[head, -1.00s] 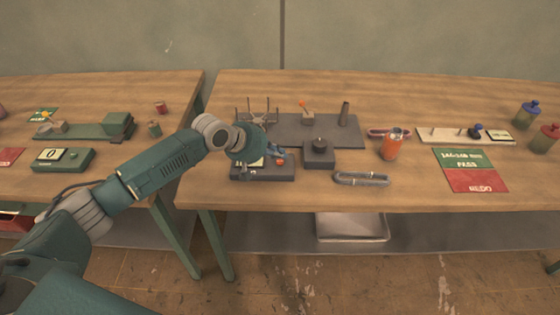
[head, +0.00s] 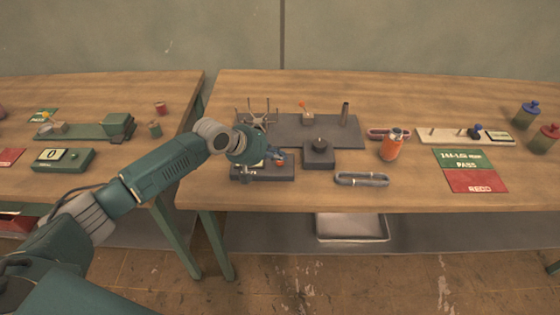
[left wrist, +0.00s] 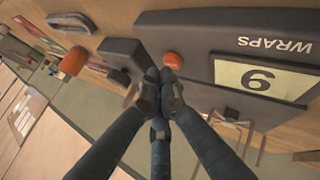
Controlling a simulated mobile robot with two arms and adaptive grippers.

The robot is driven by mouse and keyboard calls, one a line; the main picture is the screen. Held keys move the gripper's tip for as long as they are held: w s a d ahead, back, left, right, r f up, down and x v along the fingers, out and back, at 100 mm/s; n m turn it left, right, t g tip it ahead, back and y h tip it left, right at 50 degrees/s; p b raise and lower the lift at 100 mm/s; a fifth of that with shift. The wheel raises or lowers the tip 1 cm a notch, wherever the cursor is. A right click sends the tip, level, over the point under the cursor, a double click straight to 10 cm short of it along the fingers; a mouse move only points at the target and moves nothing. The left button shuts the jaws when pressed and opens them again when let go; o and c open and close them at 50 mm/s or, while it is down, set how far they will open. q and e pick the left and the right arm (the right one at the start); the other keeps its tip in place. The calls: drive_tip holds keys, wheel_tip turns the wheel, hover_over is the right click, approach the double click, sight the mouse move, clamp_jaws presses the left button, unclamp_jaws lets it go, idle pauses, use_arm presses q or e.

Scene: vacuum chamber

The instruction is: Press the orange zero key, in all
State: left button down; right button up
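The dark counter box (head: 284,174) stands near the front left of the middle bench. In the left wrist view the box (left wrist: 190,32) appears upside down, with the word WRAPS and a pale display (left wrist: 262,80) showing one digit, a 6 or a 9. The round orange key (left wrist: 172,60) is on its face, left of the display. My left gripper (left wrist: 161,78) has its fingertips together, with nothing between them, right by the key; I cannot tell whether they touch it. In the head view the left gripper (head: 276,155) is over the box and partly hides it. My right gripper is out of view.
A dark block with a knob (head: 319,152) stands just right of the counter. A grey plate with a spoked stand (head: 256,115) is behind. Another counter (head: 63,160) is on the left bench.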

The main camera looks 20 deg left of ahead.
sight(279, 163)
use_arm(q)
drive_tip(key=shift+f, duration=0.5)
idle(0.7)
drive_tip(key=shift+r, duration=0.1)
drive_tip(key=shift+r+p, duration=0.75)
drive_tip(key=shift+p, duration=0.25)
drive_tip(key=shift+r, duration=0.1)
drive_tip(key=shift+r+p, duration=0.2)
drive_tip(key=shift+p, duration=0.15)
wheel_tip(279, 163, up, 4)
drive_tip(key=p, duration=0.4)
drive_tip(key=shift+r+p, duration=0.25)
drive_tip(key=shift+p, duration=0.15)
